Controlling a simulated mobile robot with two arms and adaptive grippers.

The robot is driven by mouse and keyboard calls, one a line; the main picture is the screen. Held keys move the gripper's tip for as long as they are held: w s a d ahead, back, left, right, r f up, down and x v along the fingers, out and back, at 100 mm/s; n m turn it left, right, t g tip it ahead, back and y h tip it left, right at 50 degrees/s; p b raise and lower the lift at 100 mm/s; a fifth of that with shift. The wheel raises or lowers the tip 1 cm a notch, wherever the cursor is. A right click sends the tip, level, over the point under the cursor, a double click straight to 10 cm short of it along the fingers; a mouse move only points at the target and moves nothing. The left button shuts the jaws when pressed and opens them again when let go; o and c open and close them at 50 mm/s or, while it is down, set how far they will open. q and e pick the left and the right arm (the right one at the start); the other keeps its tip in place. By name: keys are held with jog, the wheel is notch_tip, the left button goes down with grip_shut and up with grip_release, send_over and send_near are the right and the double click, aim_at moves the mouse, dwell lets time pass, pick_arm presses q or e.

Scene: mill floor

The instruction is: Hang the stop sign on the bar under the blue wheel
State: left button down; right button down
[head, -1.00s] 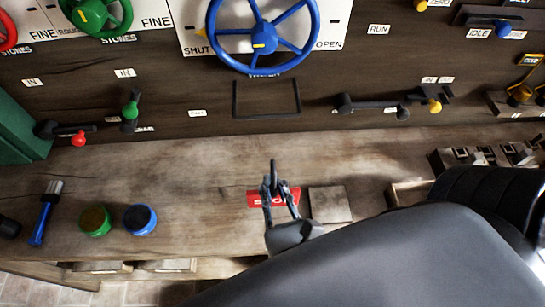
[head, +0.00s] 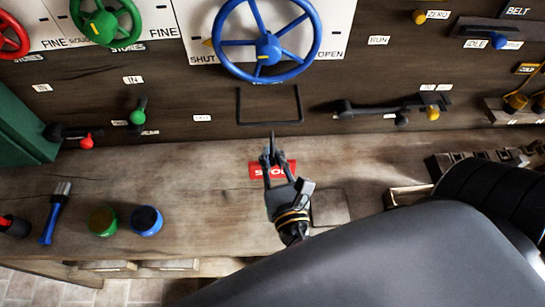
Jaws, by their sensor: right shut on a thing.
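The blue wheel (head: 267,47) is on the wall panel at top centre. The bar (head: 270,123) is a thin dark U-shaped frame on the wall below it, with nothing hanging on it. My right gripper (head: 272,157) is shut on the stop sign (head: 255,169), a small red plate with white letters partly hidden by the fingers. A dark upright piece shows above the fingers. The sign appears in front of and below the bar, apart from it. My left gripper is out of view.
A wooden bench (head: 190,180) runs below the wall. A dark lever (head: 370,108) juts out right of the bar. The bench's middle is mostly clear.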

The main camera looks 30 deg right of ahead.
jog(key=w+d+f, duration=0.2)
jog(key=w, duration=0.3)
jog(key=shift+w+d+f, duration=0.2)
jog(key=shift+d, duration=0.1)
dwell(0.4)
dwell(0.3)
jog(key=c, duration=1.2)
grip_release()
jog(key=v, duration=1.2)
